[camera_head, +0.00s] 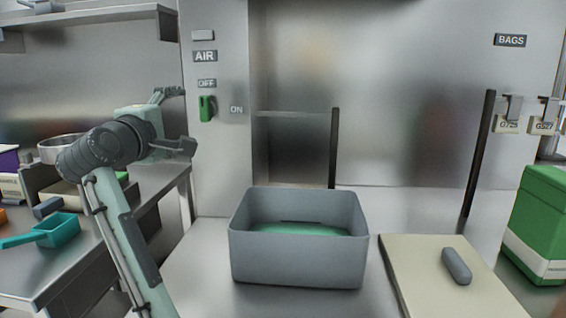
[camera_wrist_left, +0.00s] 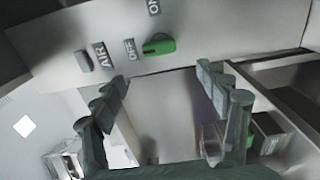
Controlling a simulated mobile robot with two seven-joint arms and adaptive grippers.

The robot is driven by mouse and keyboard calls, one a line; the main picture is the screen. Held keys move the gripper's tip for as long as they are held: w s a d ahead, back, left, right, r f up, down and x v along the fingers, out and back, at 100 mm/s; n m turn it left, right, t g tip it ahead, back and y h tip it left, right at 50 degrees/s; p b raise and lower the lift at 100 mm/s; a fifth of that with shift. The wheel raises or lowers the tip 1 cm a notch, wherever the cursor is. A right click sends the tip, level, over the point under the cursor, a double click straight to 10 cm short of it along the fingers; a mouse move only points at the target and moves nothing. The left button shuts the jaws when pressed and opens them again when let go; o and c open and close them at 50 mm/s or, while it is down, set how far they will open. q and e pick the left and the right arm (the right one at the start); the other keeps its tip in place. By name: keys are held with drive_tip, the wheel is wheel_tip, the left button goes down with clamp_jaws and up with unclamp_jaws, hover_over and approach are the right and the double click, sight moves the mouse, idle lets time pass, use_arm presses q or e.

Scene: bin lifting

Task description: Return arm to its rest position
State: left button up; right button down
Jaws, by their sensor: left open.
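My left arm rises from the bottom left in the head view. My left gripper (camera_head: 184,119) is raised, to the left of and above the grey bin, in front of the steel wall panel. It is open, and nothing shows between its fingers. In the left wrist view, the two dark fingers of the gripper (camera_wrist_left: 161,78) are spread wide apart, with the wall beyond them. The grey bin (camera_head: 298,264) stands upright on the steel table, apart from the gripper, with a green surface inside. My right gripper is in neither view.
A green switch (camera_head: 207,108) is on the wall panel. A pale board (camera_head: 425,270) with a grey cylinder (camera_head: 456,266) lies right of the bin. A green box (camera_head: 540,225) stands at the far right. A teal scoop (camera_head: 57,230) and a metal bowl (camera_head: 60,148) are on the left counter.

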sight(200, 110)
use_arm(q)
drive_tip(key=w, duration=1)
drive_tip(key=shift+w+d, duration=0.15)
drive_tip(key=shift+w, duration=0.2)
drive_tip(key=shift+m, duration=0.3)
